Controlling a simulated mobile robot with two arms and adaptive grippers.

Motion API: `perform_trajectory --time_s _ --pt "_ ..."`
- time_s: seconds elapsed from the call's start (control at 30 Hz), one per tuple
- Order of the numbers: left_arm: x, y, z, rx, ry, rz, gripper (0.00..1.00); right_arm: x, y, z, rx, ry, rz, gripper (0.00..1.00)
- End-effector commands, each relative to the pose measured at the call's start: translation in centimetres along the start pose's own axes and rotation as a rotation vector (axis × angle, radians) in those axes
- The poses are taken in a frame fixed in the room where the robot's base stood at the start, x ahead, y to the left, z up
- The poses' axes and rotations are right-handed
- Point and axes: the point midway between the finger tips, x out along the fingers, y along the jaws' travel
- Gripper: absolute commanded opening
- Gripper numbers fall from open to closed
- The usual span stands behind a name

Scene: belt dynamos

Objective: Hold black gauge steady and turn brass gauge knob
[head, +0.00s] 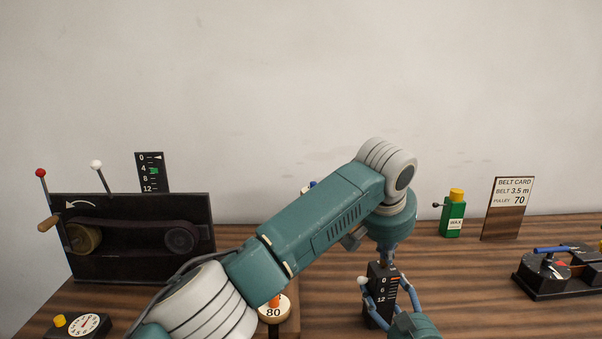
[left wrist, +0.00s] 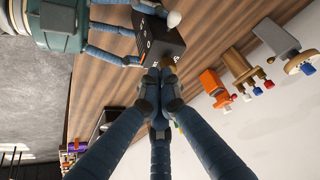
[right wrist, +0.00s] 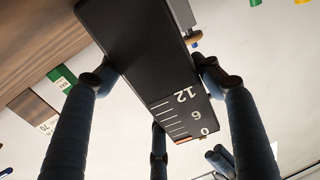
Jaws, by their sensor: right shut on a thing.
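The black gauge (head: 377,318) stands upright on the bench, with a white 0-to-12 scale and an orange mark near 0. A white ball sticks out at its side. My right gripper (head: 388,302) is shut on the gauge body, fingers on opposite sides; the right wrist view shows the gauge (right wrist: 140,50) between them. My left gripper (head: 387,260) points down at the gauge's top. In the left wrist view its fingertips (left wrist: 159,76) are close together at the brass knob (left wrist: 168,61), which they mostly hide. Whether they grip it is unclear.
A black belt device (head: 130,262) with a wooden crank stands left, a dial box (head: 78,326) before it. A green wax bottle (head: 453,218) and belt card (head: 506,210) stand behind at right. A black device with a blue handle (head: 556,274) is far right. My left arm hides the bench middle.

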Motion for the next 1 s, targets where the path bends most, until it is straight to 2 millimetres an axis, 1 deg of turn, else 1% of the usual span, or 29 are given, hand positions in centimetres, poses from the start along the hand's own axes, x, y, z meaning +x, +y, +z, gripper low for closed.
perform_trajectory --time_s 0.1,0.3,0.7,0.73,0.8,0.83,1.0 --pt "-1.4 0.0 -0.8 0.000 0.001 -0.001 0.00 0.0 0.1 0.0 -0.001 0.000 0.002 0.19" --pt "-3.0 -0.1 -1.7 -0.001 0.001 -0.002 0.00 0.0 0.2 0.0 -0.001 -0.001 0.003 0.19" --pt "-3.3 -0.1 -1.8 0.000 0.001 -0.001 0.00 0.0 0.2 0.1 -0.001 -0.001 0.003 0.19" --pt "-3.3 -0.1 -1.8 0.000 0.001 -0.001 0.00 0.0 0.2 0.1 -0.001 -0.001 0.003 0.71" --pt "-3.3 -0.1 -1.8 0.000 0.001 -0.001 0.00 0.0 0.2 0.1 -0.001 -0.001 0.003 0.85" --pt "-3.3 -0.1 -1.8 0.000 0.001 -0.002 0.00 0.0 0.2 0.1 -0.001 -0.001 0.003 0.87" --pt "-3.3 -0.1 -1.8 0.000 0.001 -0.001 0.00 0.0 0.2 0.1 -0.001 -0.001 0.003 0.87"
